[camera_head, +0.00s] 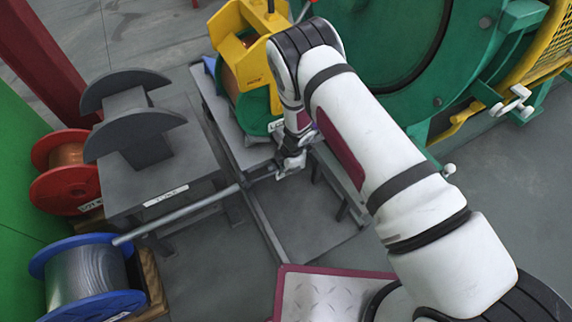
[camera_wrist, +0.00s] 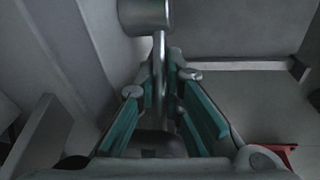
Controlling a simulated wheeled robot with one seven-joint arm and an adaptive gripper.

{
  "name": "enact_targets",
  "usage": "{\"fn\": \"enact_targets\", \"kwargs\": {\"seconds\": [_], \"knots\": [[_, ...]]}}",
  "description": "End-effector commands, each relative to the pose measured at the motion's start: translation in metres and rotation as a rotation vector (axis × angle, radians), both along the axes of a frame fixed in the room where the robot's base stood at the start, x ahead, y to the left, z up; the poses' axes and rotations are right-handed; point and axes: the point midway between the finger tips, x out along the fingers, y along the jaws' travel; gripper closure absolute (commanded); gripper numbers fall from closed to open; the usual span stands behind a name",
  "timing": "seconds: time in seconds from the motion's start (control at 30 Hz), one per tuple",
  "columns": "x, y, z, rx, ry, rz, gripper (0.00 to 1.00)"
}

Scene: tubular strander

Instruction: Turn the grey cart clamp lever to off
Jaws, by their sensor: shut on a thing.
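The grey clamp lever (camera_wrist: 159,48) shows in the wrist view as a thin upright bar under a grey cylinder (camera_wrist: 145,14). My gripper (camera_wrist: 161,82) has its two teal-padded fingers on either side of this bar and is shut on it. In the camera_head view my gripper (camera_head: 290,164) is low at the side of the grey cart (camera_head: 262,205), below the spool. The lever is hidden there behind my gripper and arm. I cannot read an on or off mark.
A yellow bracket (camera_head: 228,38) and copper spool stand on the cart. A long grey bar (camera_head: 190,211) reaches left from near my gripper. A grey stand (camera_head: 150,185), a red spool (camera_head: 66,190) and a blue spool (camera_head: 85,278) are at left. Green machinery (camera_head: 480,60) is at right.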

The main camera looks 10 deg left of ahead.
Motion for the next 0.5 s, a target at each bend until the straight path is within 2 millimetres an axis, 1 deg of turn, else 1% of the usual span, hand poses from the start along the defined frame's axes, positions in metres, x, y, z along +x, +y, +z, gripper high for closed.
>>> {"fn": "enact_targets", "kwargs": {"seconds": [0.37, 0.4, 0.5], "knots": [[0.0002, -0.0005, -0.0012, -0.018, -0.013, 0.001, 1.0], [0.0002, -0.0005, -0.0012, -0.018, -0.013, 0.001, 0.82], [0.0002, -0.0005, -0.0011, -0.017, -0.013, 0.0, 0.82]]}}
